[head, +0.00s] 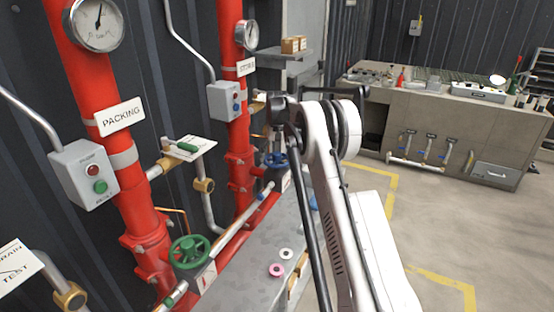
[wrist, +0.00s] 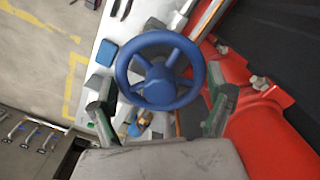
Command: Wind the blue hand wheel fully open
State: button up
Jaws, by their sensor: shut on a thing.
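The blue hand wheel (wrist: 160,71) fills the middle of the wrist view, with its hub and spokes facing the camera. My gripper (wrist: 162,92) has one finger on each side of the wheel and is shut on its rim. The exact contact points are hard to make out. In the head view the blue hand wheel (head: 276,160) is small and partly hidden by my arm, beside the far red pipe (head: 238,110). My gripper cannot be made out clearly there.
A green hand wheel (head: 188,251) sits on the nearer red pipe (head: 134,190). A pink ring (head: 276,269) and a white ring (head: 286,253) lie on the grey bench (head: 250,276). A counter (head: 432,124) stands at the back right. The floor between is clear.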

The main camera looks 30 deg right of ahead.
jog(key=n+b, duration=0.1)
jog(key=n, duration=0.4)
jog(key=shift+n, duration=0.3)
jog(key=shift+n+b, duration=0.4)
jog(key=shift+n, duration=0.6)
jog(key=n, duration=0.4)
jog(key=shift+d+b, duration=0.1)
jog(key=shift+b, duration=0.25)
jog(key=shift+n, duration=0.9)
